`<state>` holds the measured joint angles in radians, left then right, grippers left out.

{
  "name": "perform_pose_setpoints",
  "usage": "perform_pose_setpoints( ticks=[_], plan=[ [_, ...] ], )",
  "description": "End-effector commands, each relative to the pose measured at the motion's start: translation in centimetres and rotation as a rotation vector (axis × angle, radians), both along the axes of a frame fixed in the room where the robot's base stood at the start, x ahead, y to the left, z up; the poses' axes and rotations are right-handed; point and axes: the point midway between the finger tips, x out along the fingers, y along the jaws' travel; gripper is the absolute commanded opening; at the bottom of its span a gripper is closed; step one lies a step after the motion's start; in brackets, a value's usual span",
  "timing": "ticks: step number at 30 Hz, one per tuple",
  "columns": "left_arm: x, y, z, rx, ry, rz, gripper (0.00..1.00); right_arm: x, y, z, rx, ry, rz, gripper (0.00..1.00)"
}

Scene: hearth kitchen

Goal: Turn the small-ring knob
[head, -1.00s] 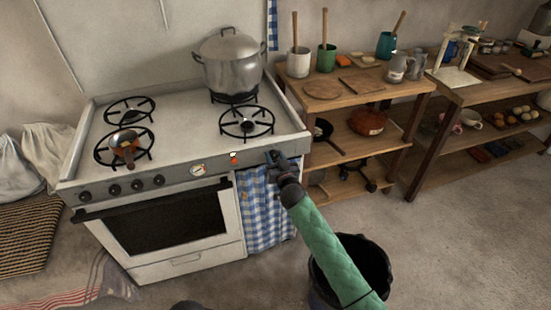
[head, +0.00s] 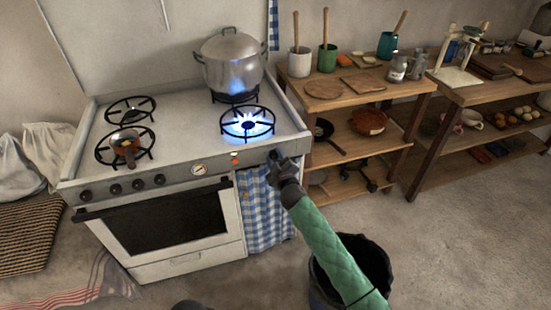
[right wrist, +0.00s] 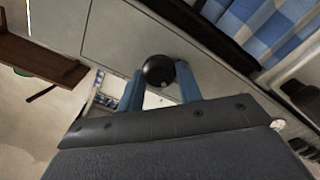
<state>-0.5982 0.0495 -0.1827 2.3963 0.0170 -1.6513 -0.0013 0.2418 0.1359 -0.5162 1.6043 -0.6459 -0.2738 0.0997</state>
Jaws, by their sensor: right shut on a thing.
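The white stove (head: 190,160) has a front panel with several black knobs at its left. My right gripper (head: 276,156) is at the right end of this panel. In the right wrist view, its two blue fingers (right wrist: 159,84) are shut on a round black knob (right wrist: 158,70), one on each side. The front right ring (head: 247,124) burns with a blue flame. Blue flame also shows on the back right ring (head: 234,97), under the pot.
A lidded metal pot (head: 232,65) stands on the back right ring. A small pan (head: 126,145) sits on the front left ring. A checked cloth (head: 262,210) hangs below the panel. A black bin (head: 365,258) stands near my right arm. Wooden shelves (head: 355,95) stand at right.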

Motion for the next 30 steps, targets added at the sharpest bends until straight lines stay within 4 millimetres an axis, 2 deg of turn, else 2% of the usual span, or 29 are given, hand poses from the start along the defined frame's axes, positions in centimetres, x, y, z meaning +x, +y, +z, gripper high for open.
perform_pose_setpoints(
  ticks=[12, 28, 29, 30],
  plan=[
    [-0.08, -0.02, -0.27, 0.001, 0.004, 0.000, 0.36, -0.02, 0.08, -0.04, -0.165, -0.054, 0.000, 0.12],
    [0.03, -0.01, -0.27, 0.000, 0.002, 0.000, 0.36, -0.02, 0.10, -0.05, -0.185, -0.060, 0.000, 0.12],
    [0.05, 0.00, -0.27, 0.000, 0.002, 0.000, 0.36, -0.03, 0.11, -0.05, -0.185, -0.060, 0.000, 0.41],
    [0.08, 0.00, -0.25, 0.001, 0.001, 0.000, 0.36, -0.03, 0.10, -0.06, -0.185, -0.060, 0.000, 0.49]
  ],
)
